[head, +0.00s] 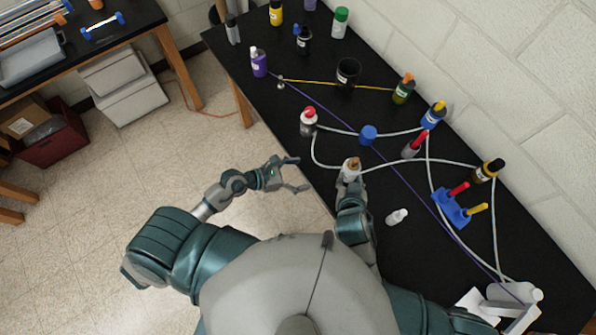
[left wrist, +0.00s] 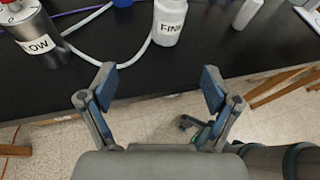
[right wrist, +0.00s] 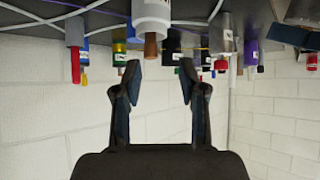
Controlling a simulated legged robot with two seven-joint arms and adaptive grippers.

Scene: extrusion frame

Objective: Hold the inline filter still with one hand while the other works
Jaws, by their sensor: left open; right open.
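A white bottle-shaped part with a brown top (head: 350,170) stands on the black bench near its front edge; I take it for the inline filter. In the left wrist view it (left wrist: 169,22) has a label starting "FIN", and a white tube meets it. My left gripper (head: 298,176) is open and empty, left of it, off the bench edge. My right gripper (head: 352,186) is open, close in front of it. In the right wrist view the part (right wrist: 152,14) shows upside down, just beyond the open fingertips; I cannot tell whether they touch it.
A metal cylinder with a red top (head: 308,122), labelled "LOW" in part, stands further left. White tubes and a purple line cross the bench (head: 385,265). A small white bottle (head: 397,216) lies right of my right gripper. Blue holders (head: 452,208) stand near the wall.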

